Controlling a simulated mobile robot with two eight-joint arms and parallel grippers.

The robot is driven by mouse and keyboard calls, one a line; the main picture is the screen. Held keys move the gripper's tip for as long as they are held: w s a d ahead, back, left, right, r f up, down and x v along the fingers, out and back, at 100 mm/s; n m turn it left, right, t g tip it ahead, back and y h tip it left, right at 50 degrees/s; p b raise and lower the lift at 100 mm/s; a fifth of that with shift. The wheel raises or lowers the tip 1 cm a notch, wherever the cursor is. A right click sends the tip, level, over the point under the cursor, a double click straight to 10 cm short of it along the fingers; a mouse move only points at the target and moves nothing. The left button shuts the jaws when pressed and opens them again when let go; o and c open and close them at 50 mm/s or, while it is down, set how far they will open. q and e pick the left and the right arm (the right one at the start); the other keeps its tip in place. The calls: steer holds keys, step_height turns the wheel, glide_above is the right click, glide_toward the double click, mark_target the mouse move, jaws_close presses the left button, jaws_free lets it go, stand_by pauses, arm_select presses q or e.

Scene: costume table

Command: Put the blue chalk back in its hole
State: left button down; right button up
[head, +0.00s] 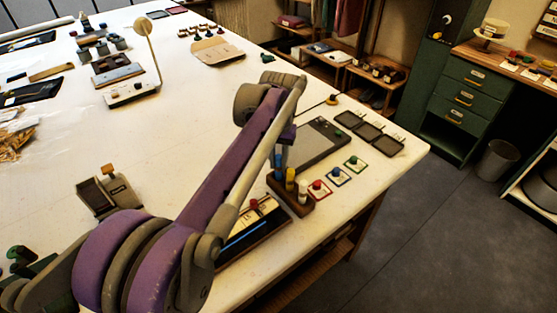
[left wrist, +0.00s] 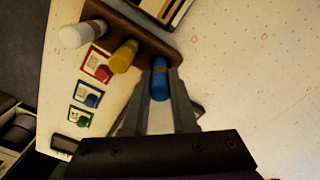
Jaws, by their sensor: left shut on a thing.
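The blue chalk (head: 278,174) is upright at the left end of the dark wooden chalk holder (head: 297,205). My left gripper (head: 281,156) is above the holder, shut on the blue chalk. In the left wrist view the blue chalk (left wrist: 160,82) is between the two grey fingers, its far end against or just over the holder (left wrist: 150,35). I cannot tell how deep it sits in its hole. A yellow chalk (head: 290,179) and a white chalk (head: 302,190) stand in the holder beside it. My right gripper is not in view.
Cards with red (head: 318,189), blue (head: 338,176) and green (head: 354,163) pieces lie right of the holder. A grey slate (head: 320,145) lies behind, and a tray (head: 255,225) lies in front. The table's right edge is close. The table's middle is clear.

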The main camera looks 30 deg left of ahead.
arm_select(q)
steer(key=shift+f, duration=0.45)
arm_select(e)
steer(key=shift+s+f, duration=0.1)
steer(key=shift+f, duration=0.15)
arm_select(q)
steer(key=c, duration=0.6)
jaws_free()
steer(key=shift+r, duration=0.15)
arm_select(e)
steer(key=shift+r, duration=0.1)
arm_select(q)
steer(key=shift+r+p, duration=1.85)
steer(key=shift+r, duration=1.55)
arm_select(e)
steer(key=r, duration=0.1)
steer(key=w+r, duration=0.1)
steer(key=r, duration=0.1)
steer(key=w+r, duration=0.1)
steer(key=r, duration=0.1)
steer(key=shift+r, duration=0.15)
arm_select(q)
steer(key=shift+f, duration=0.1)
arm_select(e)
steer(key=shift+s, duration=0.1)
